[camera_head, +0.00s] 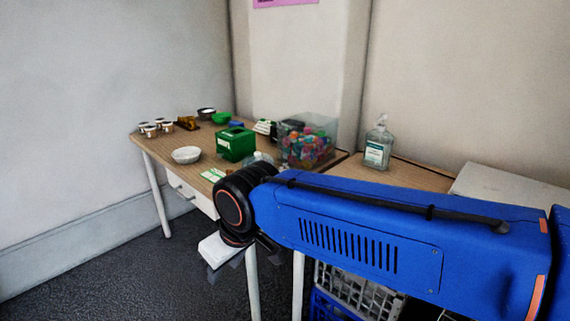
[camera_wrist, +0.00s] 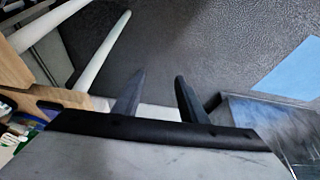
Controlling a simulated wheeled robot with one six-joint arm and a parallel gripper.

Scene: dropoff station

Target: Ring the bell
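I cannot make out a bell for certain in either view. A small dark and silver round item (camera_head: 206,113) stands at the back of the wooden table (camera_head: 150,143), too small to identify. A clear, shiny item (camera_head: 262,158) near the green box is partly hidden by my arm. My gripper (camera_head: 224,264) hangs low in front of the table's near edge in the head view. In the wrist view my gripper (camera_wrist: 160,76) has its two dark fingers apart with nothing between them, pointing over the grey floor.
The table holds a white bowl (camera_head: 186,155), a green box (camera_head: 235,144), several small cups (camera_head: 150,131) and a clear bin of colourful items (camera_head: 306,143). A sanitizer bottle (camera_head: 378,146) stands right. Pale table legs (camera_wrist: 103,50) show beside my gripper. Crates sit below.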

